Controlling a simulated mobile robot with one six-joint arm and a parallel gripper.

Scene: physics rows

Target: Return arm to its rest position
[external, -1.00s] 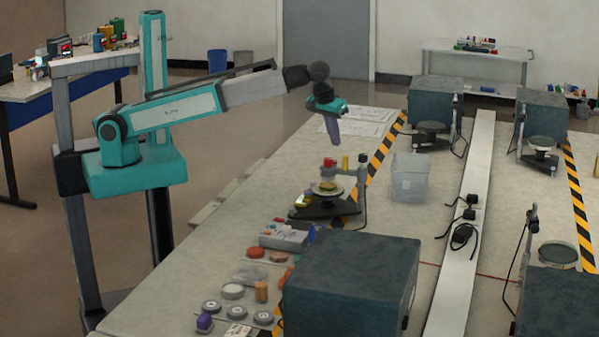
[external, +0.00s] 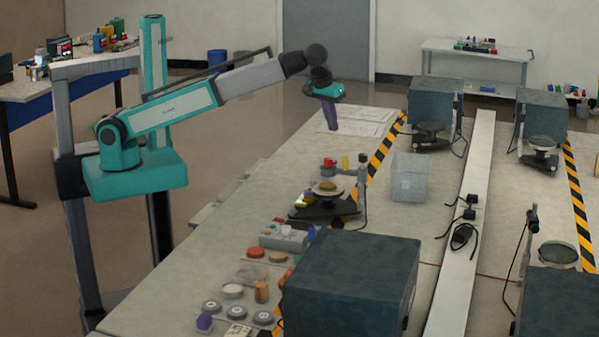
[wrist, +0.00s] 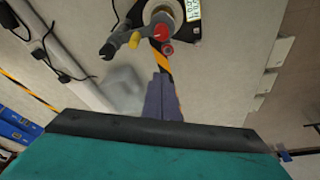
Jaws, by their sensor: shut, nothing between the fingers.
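My arm (external: 165,115) is teal and grey and reaches right over the near edge of the long bench. My gripper (external: 332,124) hangs from its end, pointing down, above the bench and some way above the papers behind it. Its purple fingers are together with nothing between them. In the wrist view my gripper (wrist: 162,98) also shows its fingers closed, with bare bench and a striped tape line beyond them.
A stand with a round plate (external: 327,188) is below and near my gripper. A clear box (external: 410,177) and a large dark box (external: 350,275) stand on the bench. Papers (external: 358,122) lie at the far left.

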